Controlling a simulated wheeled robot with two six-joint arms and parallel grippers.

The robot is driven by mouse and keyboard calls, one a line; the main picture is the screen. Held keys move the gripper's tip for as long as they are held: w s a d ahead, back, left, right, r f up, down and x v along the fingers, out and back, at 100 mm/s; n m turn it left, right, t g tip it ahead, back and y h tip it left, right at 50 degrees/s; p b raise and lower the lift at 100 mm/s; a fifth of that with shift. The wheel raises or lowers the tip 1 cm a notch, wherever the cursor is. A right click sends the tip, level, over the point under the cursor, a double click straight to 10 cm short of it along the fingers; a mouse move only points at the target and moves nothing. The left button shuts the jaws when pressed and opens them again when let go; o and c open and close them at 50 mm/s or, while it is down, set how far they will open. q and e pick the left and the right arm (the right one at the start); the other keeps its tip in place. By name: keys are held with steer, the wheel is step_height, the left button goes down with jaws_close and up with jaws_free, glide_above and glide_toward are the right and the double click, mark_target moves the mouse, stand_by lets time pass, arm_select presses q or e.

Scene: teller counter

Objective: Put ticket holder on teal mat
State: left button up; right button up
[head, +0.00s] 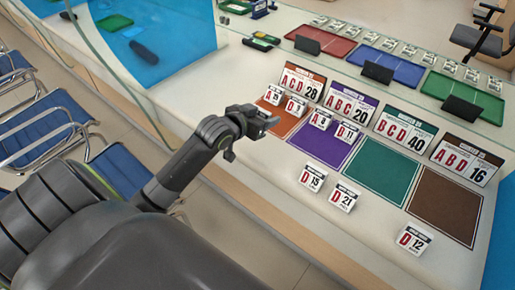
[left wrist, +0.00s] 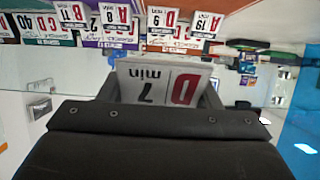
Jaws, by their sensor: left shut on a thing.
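My left gripper (head: 252,136) is over the counter's front edge, left of the orange mat. In the left wrist view the gripper (left wrist: 160,92) is shut on a white ticket holder (left wrist: 162,84) marked D 7 min, seen upside down. In the head view I cannot make out the held ticket holder clearly. The teal mat (head: 374,173) lies bare on the counter, between the purple and brown mats, apart from and to the right of the gripper. The sign BCD 40 (head: 403,129) stands behind it. My right gripper is not in view.
The orange mat (head: 284,122) and purple mat (head: 330,147) carry small ticket holders. The brown mat (head: 445,205) is bare. Ticket holders D 15 (head: 312,178), D 21 (head: 344,196) and D 12 (head: 411,240) stand loose near the front. Signs line the mats' back edge.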

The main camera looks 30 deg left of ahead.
mark_target(262, 144)
arm_select(q)
steer(key=shift+f, duration=4.8)
steer(key=shift+f, duration=0.2)
steer(key=o, duration=1)
steer(key=shift+f+b, duration=0.15)
steer(key=shift+b, duration=0.5)
steer(key=d+v, duration=0.1)
steer(key=v, duration=1.6)
steer(key=shift+s+a+p, duration=0.25)
steer(key=shift+s+p, duration=0.1)
steer(key=shift+p, duration=0.1)
